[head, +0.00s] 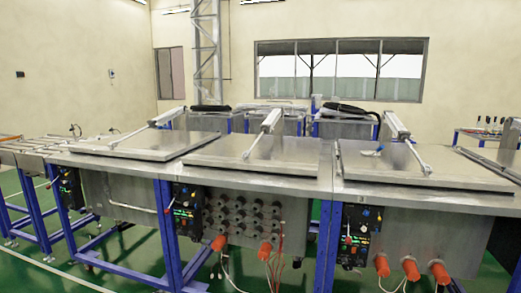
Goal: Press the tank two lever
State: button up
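Three steel tanks stand in a row on blue frames: a left tank (105,195), a middle tank (290,210) and a right tank (425,240). Their flat lids, left (150,145), middle (250,155) and right (410,168), all lie down. Black control panels with small knobs and green displays hang on the fronts: left (69,190), middle (187,209) and right (357,235). My gripper is not in view.
Orange fittings (411,269) and loose cables hang below the middle and right tanks. Pneumatic cylinders (271,120) slant above the lids. Further equipment (345,125) stands behind. Green floor (110,245) shows at the lower left.

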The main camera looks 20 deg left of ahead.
aim_at(167, 212)
jog(key=u, duration=1.55)
jog(key=i, duration=2)
jog(key=u, duration=0.2)
